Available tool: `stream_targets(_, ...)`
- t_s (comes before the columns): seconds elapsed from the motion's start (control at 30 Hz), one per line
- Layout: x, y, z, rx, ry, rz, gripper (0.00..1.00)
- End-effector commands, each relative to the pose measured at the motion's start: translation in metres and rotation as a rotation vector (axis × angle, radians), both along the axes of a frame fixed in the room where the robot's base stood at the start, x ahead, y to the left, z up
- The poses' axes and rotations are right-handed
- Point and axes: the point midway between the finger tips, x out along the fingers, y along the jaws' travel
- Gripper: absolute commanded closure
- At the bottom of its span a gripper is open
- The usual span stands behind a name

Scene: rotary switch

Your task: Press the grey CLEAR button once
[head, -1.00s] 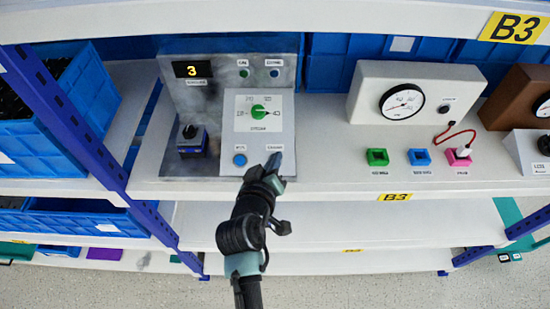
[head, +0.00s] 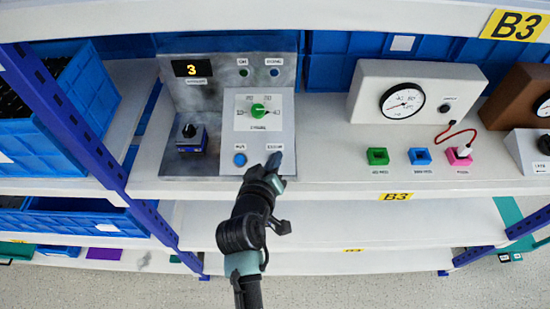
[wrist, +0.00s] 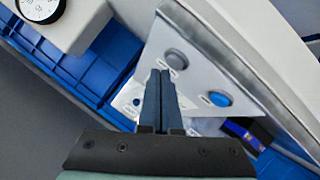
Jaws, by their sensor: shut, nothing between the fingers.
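The grey CLEAR button (wrist: 175,59) shows in the wrist view on the light panel, just beyond and to the right of my fingertips. My gripper (head: 274,161) is shut and empty over the lower right of the control panel (head: 285,112). Its closed fingers also show in the wrist view (wrist: 160,73). The tips look close to the grey button; I cannot tell whether they touch it. The display (head: 192,69) reads 3.
A blue button (head: 239,160) sits left of my gripper, below the green rotary knob (head: 259,110). A gauge box (head: 423,92) and coloured sockets are at the right. The shelf between is clear.

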Motion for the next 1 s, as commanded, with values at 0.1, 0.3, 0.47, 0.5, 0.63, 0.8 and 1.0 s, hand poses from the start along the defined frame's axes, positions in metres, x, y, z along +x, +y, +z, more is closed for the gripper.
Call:
stream_targets(0.1,0.0017,0.0001,-0.0057,0.0,0.0,0.0,1.0)
stream_targets(0.3,0.0019,0.0002,-0.0049,0.0,0.0,0.0,1.0)
stream_targets(0.47,0.002,0.0001,-0.0052,0.0,0.0,0.0,1.0)
stream_targets(0.5,0.0021,0.0001,-0.0053,0.0,0.0,0.0,1.0)
stream_targets(0.63,0.0025,0.0001,-0.0067,0.0,0.0,0.0,1.0)
stream_targets(0.8,0.0032,0.0,-0.0087,0.0,0.0,0.0,1.0)
stream_targets(1.0,0.0043,0.0001,-0.011,0.0,0.0,0.0,1.0)
